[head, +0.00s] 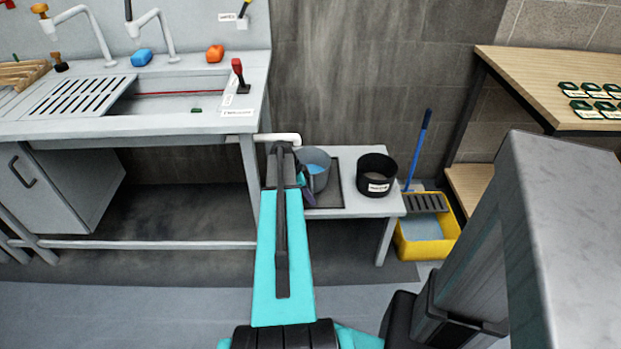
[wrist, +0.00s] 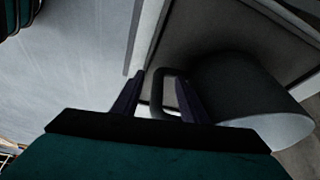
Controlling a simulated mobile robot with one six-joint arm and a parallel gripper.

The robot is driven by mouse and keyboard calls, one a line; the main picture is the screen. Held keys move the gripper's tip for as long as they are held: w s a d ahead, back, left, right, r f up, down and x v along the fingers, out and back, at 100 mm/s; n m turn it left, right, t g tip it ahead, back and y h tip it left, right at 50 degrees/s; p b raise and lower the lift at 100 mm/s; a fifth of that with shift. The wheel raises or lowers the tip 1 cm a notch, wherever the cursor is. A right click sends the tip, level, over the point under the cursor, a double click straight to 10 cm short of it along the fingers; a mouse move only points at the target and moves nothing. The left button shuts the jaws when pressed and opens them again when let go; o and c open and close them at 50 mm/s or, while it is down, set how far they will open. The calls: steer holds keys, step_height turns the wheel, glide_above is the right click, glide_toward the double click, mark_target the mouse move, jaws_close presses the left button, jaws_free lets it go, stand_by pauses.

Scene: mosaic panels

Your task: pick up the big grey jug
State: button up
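The big grey jug (head: 318,180) stands upright on a low grey table at the centre of the head view, with bluish contents showing inside its rim. My gripper (head: 305,189) is at the jug's left side, mostly hidden behind my own arm. In the wrist view my gripper (wrist: 161,77) is open, its two dark fingers apart. The jug (wrist: 240,85) fills the right side there. Its dark loop handle shows between the fingers, close to the right one. I cannot tell whether a finger touches it.
The low table (head: 375,207) has a dark tray (head: 347,190) under the jug. A black labelled pot (head: 377,173) stands to the right. A yellow mop bucket (head: 445,242) is on the floor beyond. A sink bench (head: 190,126) is left, with a white pipe (head: 285,137) near my arm.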

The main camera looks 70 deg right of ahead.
steer(key=shift+c, duration=0.5)
jaws_close()
stand_by(1.0)
